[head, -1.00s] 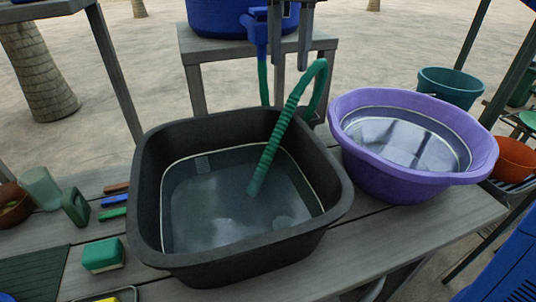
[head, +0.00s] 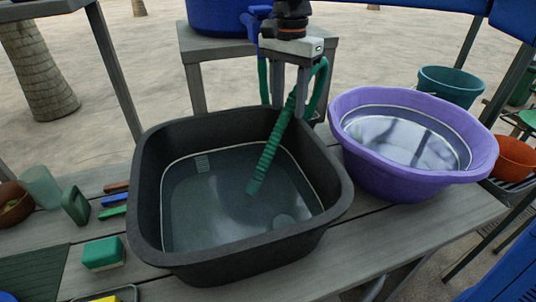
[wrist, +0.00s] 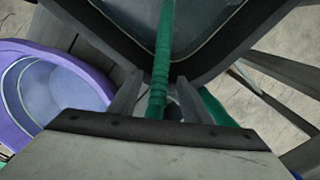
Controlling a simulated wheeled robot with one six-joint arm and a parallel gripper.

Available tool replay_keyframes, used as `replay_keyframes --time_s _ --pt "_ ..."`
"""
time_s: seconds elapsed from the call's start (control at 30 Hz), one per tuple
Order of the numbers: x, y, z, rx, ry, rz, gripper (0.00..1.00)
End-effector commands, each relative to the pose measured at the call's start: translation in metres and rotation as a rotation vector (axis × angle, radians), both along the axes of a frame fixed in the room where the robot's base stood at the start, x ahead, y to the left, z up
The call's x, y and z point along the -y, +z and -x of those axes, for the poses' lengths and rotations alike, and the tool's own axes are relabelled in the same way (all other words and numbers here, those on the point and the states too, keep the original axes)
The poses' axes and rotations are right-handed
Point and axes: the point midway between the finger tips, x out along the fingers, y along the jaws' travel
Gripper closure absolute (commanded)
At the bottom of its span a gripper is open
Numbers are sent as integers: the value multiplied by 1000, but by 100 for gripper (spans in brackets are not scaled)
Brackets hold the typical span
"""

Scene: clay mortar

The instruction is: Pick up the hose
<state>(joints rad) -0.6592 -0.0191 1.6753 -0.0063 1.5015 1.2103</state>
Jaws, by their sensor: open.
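The green ribbed hose (head: 266,160) arches up behind the back rim of the black basin (head: 150,240), and its free end hangs down into the water. My gripper (head: 288,108) points down at the basin's back rim. Its fingers are open, one on each side of the hose in the picture. In the wrist view the hose (wrist: 163,45) runs between the two open fingers (wrist: 158,88) without visible contact. My gripper hides part of the hose's upper bend in the head view.
A purple basin (head: 365,170) of water stands close on the right. A blue container (head: 215,18) sits on a stand behind the basin. A green sponge (head: 103,253) and brushes (head: 113,200) lie at left. A teal bucket (head: 450,86) stands at back right.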

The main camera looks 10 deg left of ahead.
Motion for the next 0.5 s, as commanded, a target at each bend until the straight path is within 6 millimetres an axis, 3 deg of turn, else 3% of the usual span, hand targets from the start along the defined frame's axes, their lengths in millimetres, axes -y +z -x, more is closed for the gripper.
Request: replay_keyframes --time_s 0.27,0.43,0.5 --pt "0 -3 0 0 0 0 56" --pt "0 -3 0 0 0 0 97" --pt "0 -3 0 0 0 0 97"
